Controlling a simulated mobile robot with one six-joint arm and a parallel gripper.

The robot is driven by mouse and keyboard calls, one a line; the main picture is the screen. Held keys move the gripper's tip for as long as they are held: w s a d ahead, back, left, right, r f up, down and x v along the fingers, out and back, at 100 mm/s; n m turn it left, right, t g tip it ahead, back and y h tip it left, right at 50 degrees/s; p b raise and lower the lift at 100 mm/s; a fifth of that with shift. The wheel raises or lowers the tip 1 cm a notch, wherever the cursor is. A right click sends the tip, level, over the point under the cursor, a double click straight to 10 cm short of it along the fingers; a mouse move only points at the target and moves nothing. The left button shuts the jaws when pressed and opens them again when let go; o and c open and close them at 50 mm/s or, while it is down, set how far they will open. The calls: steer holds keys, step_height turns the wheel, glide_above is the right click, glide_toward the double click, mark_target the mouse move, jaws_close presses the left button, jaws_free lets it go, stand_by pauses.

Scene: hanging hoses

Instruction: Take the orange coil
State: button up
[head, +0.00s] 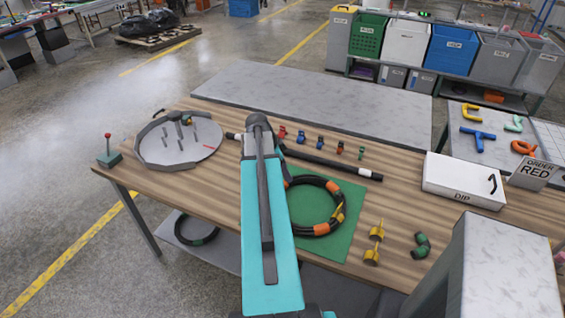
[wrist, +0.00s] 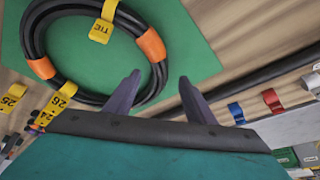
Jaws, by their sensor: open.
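The orange coil (head: 321,230) is a ring of black hose with orange bands and a yellow tie tag, lying flat on a green mat (head: 345,235). My teal arm hides its left edge in the head view. In the wrist view the coil (wrist: 152,44) fills the upper left, and its tag reads "TIE". My gripper (wrist: 160,80) is open and empty, with two dark fingers over the coil's near right rim. The left finger overlaps the rim in the picture; I cannot tell whether it touches. The gripper is hidden in the head view.
A straight black hose (head: 325,164) lies behind the mat, with several small coloured fittings (head: 320,142) beyond it. Yellow fittings (head: 375,243) and a green elbow (head: 422,244) lie right of it. A white "DIP" box (head: 463,181) stands further right. Another coil (head: 197,232) lies on the lower shelf.

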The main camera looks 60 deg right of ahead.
steer(key=shift+p+x, duration=0.8)
steer(key=shift+x, duration=2.1)
jaws_close()
steer(key=c, duration=0.8)
jaws_free()
jaws_close()
steer(key=shift+r, duration=0.1)
steer(key=shift+w, duration=0.2)
